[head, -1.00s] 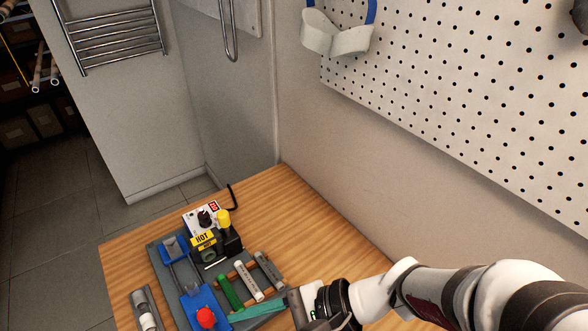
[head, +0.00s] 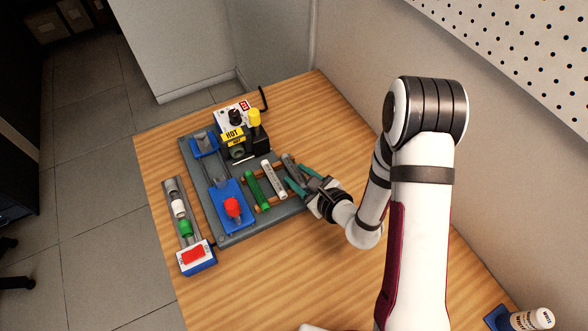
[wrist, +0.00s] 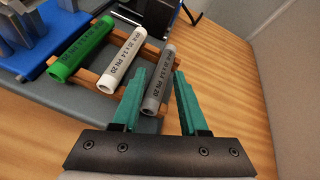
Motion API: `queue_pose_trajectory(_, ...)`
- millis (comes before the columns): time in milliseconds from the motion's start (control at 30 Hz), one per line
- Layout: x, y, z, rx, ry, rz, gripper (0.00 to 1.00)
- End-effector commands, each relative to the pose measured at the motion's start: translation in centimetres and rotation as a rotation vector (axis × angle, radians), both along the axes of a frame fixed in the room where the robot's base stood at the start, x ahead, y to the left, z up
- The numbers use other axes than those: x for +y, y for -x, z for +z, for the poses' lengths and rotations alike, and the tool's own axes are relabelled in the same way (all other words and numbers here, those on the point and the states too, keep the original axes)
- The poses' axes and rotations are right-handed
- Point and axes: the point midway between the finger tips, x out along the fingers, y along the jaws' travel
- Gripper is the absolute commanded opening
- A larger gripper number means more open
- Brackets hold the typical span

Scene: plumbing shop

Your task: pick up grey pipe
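The grey pipe (wrist: 160,80) lies on a wooden rack (wrist: 88,80), at the right end of a row with a white pipe (wrist: 124,60) and a green pipe (wrist: 82,52). In the head view the grey pipe (head: 291,166) is partly behind my gripper's fingertips. My gripper (wrist: 161,82) is open in the wrist view, its two green fingers spread with the near part of the grey pipe between them in the picture. The left finger appears close to the pipe; I cannot tell if it touches. In the head view my gripper (head: 296,178) reaches in from the right.
A grey base board (head: 228,238) carries a blue fixture with a red knob (head: 233,207) and a heater marked HOT (head: 233,136). A holder with fittings (head: 197,257) stands left. The wooden table (head: 270,285) is clear in front.

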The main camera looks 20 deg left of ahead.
Motion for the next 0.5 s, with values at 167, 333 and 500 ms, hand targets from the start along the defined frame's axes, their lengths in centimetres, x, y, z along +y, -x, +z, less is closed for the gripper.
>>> queue_pose_trajectory(167,-0.01,0.0,0.03,0.0,0.0,0.0,0.09)
queue_pose_trajectory(333,-0.02,0.0,0.04,0.0,0.0,0.0,0.0)
queue_pose_trajectory(500,-0.04,-0.03,0.04,-0.001,0.0,-0.001,0.0)
